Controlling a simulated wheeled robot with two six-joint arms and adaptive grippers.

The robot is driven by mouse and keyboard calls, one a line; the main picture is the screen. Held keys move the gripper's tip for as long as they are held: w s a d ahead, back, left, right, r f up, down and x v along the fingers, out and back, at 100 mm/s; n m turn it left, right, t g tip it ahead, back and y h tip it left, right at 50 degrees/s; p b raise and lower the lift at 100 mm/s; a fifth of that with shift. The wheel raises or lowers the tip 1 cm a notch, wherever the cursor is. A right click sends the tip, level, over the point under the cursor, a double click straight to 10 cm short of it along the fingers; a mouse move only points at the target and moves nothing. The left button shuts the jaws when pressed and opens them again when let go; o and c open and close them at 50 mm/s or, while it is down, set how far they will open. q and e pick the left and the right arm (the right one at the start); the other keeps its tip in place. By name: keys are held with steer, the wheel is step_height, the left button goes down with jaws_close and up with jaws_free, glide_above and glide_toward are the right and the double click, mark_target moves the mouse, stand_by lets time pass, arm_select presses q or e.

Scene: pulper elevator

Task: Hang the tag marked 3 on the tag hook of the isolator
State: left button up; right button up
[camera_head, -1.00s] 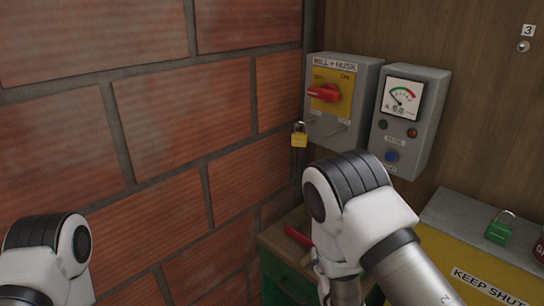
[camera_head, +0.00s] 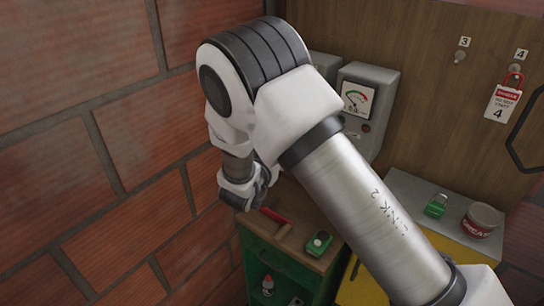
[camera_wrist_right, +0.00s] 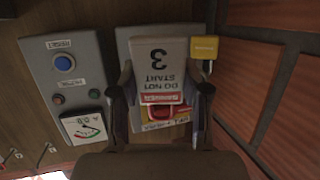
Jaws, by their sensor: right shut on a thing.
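My right gripper (camera_wrist_right: 164,88) is shut on the white tag marked 3 (camera_wrist_right: 160,58), which has a red band and appears upside down in the right wrist view. The tag is in front of the grey isolator (camera_wrist_right: 202,28), covering much of its front. The isolator's red handle (camera_wrist_right: 178,112) and yellow plate show partly behind the tag. A yellow padlock (camera_wrist_right: 204,48) hangs at the isolator's right in that view. I cannot make out the tag hook. In the head view my right arm hides the gripper and most of the isolator (camera_head: 326,64). My left gripper is out of view.
The meter box (camera_head: 362,100) stands beside the isolator. The peg under label 3 (camera_head: 460,57) is bare; a tag marked 4 (camera_head: 502,103) hangs nearby. Below are a green cabinet (camera_head: 262,252), a green padlock (camera_head: 436,205) and a tin (camera_head: 481,220). The brick wall is close on the left.

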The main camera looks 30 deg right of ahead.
steer(key=shift+w+d+f, duration=0.1)
steer(key=shift+w+d, duration=0.05)
steer(key=shift+d, duration=0.6)
steer(key=shift+s+d+b+x, duration=0.15)
steer(key=shift+x, duration=0.8)
steer(key=shift+s+d+b+x, duration=0.1)
steer(key=shift+s+d+x, duration=0.1)
steer(key=shift+x, duration=0.7)
steer(key=shift+s+d+b+x, duration=0.1)
steer(key=shift+s+b+x, duration=0.05)
steer(key=shift+x, duration=0.8)
steer(key=shift+a, duration=0.1)
steer(key=o, duration=1.1)
steer(key=shift+c, duration=0.2)
steer(key=shift+s+a, duration=0.1)
